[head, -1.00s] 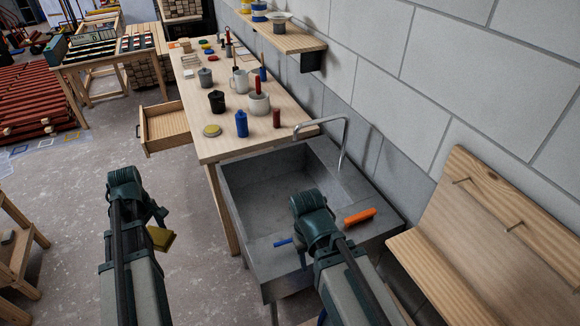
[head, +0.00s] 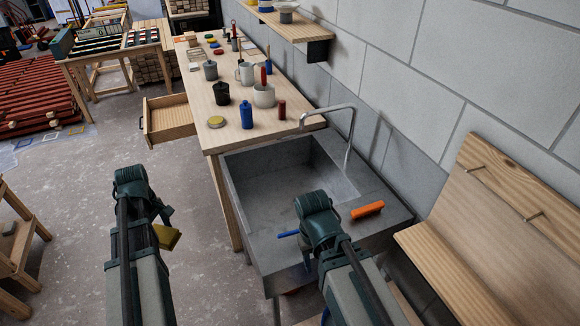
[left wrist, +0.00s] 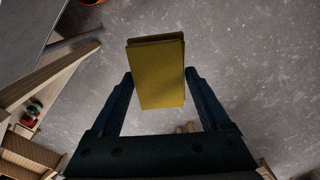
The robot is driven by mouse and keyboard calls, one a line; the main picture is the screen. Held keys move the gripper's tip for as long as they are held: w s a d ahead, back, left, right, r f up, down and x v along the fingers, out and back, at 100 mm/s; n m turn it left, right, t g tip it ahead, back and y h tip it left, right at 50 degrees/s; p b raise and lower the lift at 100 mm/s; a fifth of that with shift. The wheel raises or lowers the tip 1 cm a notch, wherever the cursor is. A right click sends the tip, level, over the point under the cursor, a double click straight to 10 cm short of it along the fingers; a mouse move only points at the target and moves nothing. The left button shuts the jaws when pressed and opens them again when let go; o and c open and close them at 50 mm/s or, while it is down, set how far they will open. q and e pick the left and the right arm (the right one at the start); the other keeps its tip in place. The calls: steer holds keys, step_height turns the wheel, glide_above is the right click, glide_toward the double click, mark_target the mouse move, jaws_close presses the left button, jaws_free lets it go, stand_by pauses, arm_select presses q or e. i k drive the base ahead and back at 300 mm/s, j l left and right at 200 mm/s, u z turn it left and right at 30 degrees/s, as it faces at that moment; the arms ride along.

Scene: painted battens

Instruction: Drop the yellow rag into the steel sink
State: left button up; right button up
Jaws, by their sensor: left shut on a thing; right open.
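The yellow rag (head: 167,236) is a folded yellow block held by my left gripper (head: 162,222), out over the floor to the left of the sink. In the left wrist view the rag (left wrist: 158,75) sits between the two fingers of my left gripper (left wrist: 160,90), with bare floor behind it. The steel sink (head: 252,171) is a grey basin with a curved tap, and its bowl looks empty. My right gripper (head: 305,245) is over the sink's front part, its fingers mostly hidden behind the wrist; it is open.
An orange-handled brush (head: 367,210) lies on the sink's right ledge, and a blue object (head: 288,234) shows beside my right gripper. A workbench (head: 225,133) with cups and bottles adjoins the sink, its drawer (head: 168,120) open. A wooden bench (head: 440,245) stands right.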

mark_target(280, 218)
steer(key=z, duration=1)
steer(key=j+z, duration=0.2)
steer(key=j, duration=0.9)
steer(key=k, duration=0.05)
